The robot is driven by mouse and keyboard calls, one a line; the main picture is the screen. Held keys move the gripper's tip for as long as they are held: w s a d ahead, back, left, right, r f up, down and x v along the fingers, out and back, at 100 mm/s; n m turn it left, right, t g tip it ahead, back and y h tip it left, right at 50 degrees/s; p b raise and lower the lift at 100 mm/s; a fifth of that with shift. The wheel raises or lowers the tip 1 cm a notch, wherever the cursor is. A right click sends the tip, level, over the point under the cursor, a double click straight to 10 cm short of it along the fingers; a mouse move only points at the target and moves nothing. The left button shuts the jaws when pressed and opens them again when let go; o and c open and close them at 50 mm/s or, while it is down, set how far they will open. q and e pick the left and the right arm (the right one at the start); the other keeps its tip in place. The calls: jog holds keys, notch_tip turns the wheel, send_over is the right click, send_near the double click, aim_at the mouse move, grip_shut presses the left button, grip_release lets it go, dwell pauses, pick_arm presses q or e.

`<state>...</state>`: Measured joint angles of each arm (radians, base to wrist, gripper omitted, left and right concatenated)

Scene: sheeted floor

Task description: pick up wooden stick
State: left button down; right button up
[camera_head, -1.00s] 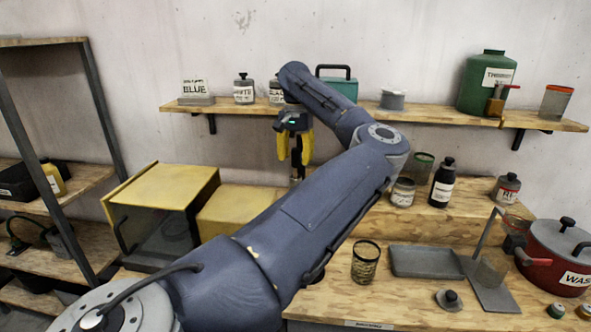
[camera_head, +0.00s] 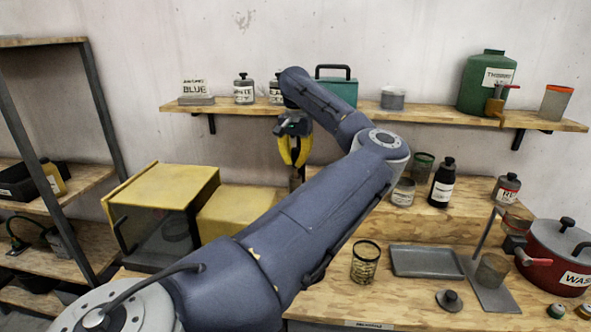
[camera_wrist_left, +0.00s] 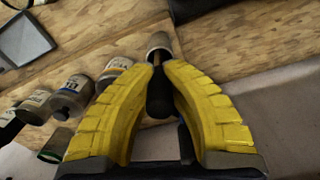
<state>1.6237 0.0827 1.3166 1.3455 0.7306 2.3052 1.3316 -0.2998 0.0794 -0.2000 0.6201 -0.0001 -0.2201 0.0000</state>
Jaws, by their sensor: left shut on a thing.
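My left gripper (camera_head: 295,165) has yellow fingers and points down behind my left arm, in front of the upper shelf. Its fingers are shut on the wooden stick, which hardly shows in the head view. In the left wrist view the fingertips (camera_wrist_left: 157,62) meet around the thin stick (camera_wrist_left: 156,58). A dark, thick end (camera_wrist_left: 160,97) lies between the fingers, and seems to be part of the stick. Beyond the fingertips is a pale cup (camera_wrist_left: 159,42), where the stick's far end seems to be. My right gripper is not in view.
Labelled bottles (camera_wrist_left: 72,97) stand close to the fingers in the left wrist view. A yellow cabinet (camera_head: 165,190) stands left of the gripper. The upper shelf (camera_head: 430,113) is behind it. A grey tray (camera_head: 427,262) and red pot (camera_head: 560,255) are at right.

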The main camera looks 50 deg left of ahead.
pick_arm(q)
jog(key=shift+r, duration=0.15)
dwell(0.3)
notch_tip(320, 180, up, 20)
dwell(0.8)
jog(key=c, duration=2.1)
grip_release()
jog(key=shift+c, duration=0.2)
grip_shut()
